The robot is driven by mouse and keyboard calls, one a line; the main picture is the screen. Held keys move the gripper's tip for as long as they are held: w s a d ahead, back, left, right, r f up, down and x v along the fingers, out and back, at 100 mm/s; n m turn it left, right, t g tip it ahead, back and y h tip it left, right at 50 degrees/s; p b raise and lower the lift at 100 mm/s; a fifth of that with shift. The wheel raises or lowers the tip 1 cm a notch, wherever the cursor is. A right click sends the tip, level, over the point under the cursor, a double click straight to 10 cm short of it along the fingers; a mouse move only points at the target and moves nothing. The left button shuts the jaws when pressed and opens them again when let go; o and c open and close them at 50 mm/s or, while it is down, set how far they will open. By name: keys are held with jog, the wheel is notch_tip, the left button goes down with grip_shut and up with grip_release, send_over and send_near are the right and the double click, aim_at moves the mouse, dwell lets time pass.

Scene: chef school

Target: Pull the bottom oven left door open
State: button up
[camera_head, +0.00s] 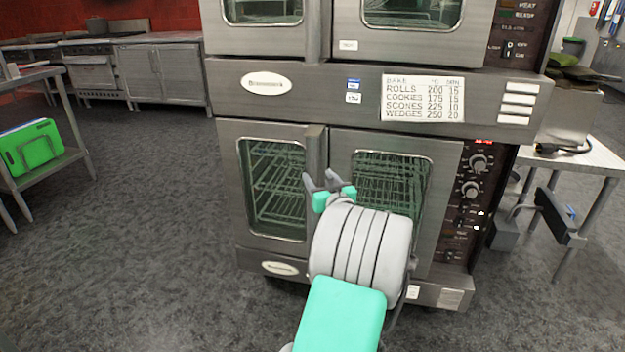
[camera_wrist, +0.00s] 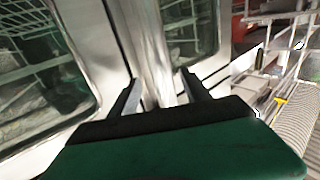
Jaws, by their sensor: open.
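The bottom oven's left door (camera_head: 229,180) is a steel door with a dark window, wire racks showing behind it. It looks shut. A tall upright handle bar (camera_head: 316,143) runs along its right edge, beside the right door (camera_head: 438,165). My gripper (camera_head: 321,180) is open in front of the lower part of the handle. In the wrist view the shiny handle bar (camera_wrist: 152,45) stands between the two spread fingers of my gripper (camera_wrist: 160,92). I cannot tell whether either finger touches it. My arm hides part of the right door.
The upper oven (camera_head: 265,40) sits above, with a baking chart (camera_head: 430,98) below it. A control panel (camera_head: 470,190) is right of the lower doors. A steel table (camera_head: 590,160) stands at the right. The floor (camera_head: 140,230) left of the oven is clear.

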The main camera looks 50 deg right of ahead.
aim_at(315, 172)
jog(key=x, duration=0.5)
jog(key=shift+w+d, duration=0.15)
jog(key=shift+w, duration=0.15)
grip_shut()
dwell(1.0)
